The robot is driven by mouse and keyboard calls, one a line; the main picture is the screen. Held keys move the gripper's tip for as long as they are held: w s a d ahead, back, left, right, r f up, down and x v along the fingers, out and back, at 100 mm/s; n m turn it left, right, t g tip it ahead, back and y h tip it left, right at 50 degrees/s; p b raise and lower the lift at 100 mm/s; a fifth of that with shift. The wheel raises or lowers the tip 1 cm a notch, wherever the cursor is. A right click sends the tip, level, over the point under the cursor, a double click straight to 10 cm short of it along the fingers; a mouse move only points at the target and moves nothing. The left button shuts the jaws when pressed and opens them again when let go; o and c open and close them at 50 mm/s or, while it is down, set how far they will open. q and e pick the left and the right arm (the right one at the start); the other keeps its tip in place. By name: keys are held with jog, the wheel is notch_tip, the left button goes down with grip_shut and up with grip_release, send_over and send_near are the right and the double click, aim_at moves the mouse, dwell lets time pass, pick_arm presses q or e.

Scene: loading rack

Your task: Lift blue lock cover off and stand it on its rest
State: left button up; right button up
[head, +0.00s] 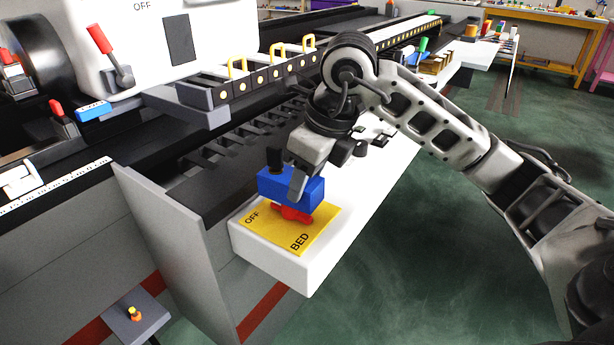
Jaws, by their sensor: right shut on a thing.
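The blue lock cover (276,187) is a block above the red switch handle (291,214) on the yellow plate (314,225) marked OFF and BED. My right gripper (289,178) is shut on the blue lock cover from above. The cover hides the upper part of the red handle; I cannot tell whether they touch. I cannot make out which surface is the cover's rest. My left gripper is not in view.
The yellow plate lies on a white box (270,257) at the machine's front corner. A grey upright panel (180,250) stands left of it. A red lever (100,39), a small blue block (92,111) and a row of yellow hoops (277,49) are further back. Green floor lies right.

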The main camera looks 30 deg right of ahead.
jog(key=shift+r+p, duration=1.35)
jog(key=shift+r, duration=0.5)
jog(key=shift+f, duration=0.1)
